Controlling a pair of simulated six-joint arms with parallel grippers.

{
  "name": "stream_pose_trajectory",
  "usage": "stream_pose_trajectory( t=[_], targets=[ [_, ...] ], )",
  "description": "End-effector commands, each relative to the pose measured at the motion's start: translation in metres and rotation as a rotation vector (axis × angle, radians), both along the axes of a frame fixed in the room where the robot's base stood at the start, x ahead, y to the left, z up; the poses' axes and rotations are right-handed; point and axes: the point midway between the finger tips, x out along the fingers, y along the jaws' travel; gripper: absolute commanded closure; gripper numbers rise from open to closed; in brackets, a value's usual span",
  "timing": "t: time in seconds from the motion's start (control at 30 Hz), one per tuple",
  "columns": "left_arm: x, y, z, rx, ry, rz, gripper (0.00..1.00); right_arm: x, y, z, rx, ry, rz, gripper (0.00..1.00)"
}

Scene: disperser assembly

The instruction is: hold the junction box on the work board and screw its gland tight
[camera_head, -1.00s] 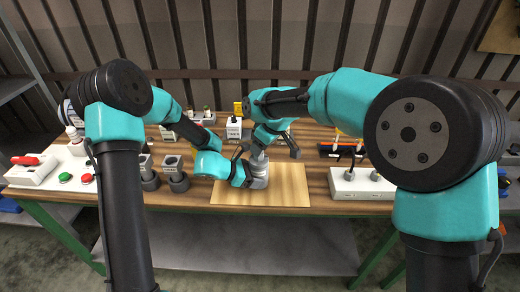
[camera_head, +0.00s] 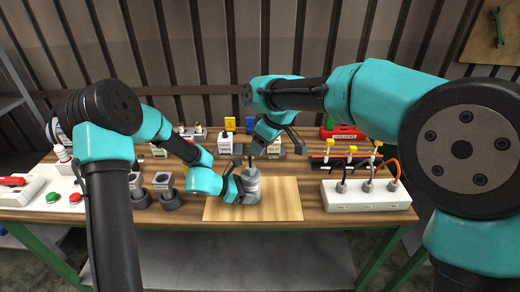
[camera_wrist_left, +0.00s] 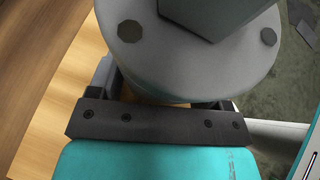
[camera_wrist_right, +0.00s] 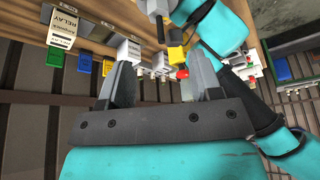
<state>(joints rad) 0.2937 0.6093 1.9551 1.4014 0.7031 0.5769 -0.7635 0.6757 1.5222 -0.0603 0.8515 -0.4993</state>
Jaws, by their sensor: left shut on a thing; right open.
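The junction box (camera_head: 252,187) is a grey round body standing upright on the pale wooden work board (camera_head: 285,203). My left gripper (camera_head: 240,190) is shut on its side, low near the board. In the left wrist view the box (camera_wrist_left: 150,55) lies between the left fingers (camera_wrist_left: 165,100), with a grey angular piece, likely the gland (camera_wrist_left: 212,18), on its top. My right gripper (camera_head: 274,146) is open above and slightly right of the box. The right wrist view shows its fingers (camera_wrist_right: 160,85) apart, with nothing held.
Boxes, including a white one (camera_head: 224,145), line the back. A white panel with green and red buttons (camera_head: 52,198) is far left.

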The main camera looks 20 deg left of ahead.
Motion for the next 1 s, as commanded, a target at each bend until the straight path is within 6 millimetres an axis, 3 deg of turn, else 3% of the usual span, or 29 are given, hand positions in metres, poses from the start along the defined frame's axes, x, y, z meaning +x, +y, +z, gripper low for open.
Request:
stream_pose_trajectory(
  t=[0.27, 0.6, 1.0],
  targets=[
    [0.000, 0.000, 0.000, -0.001, -0.001, 0.000, 0.68, -0.013, -0.014, -0.034, 0.054, 0.197, -0.149, 0.41],
    [0.000, 0.000, 0.000, -0.001, -0.001, 0.000, 0.68, -0.049, -0.033, -0.087, 0.179, 0.667, -0.516, 0.41],
    [0.000, 0.000, 0.000, -0.001, -0.001, 0.000, 0.68, -0.078, -0.040, -0.114, 0.316, 1.237, -0.955, 0.41]
  ],
)
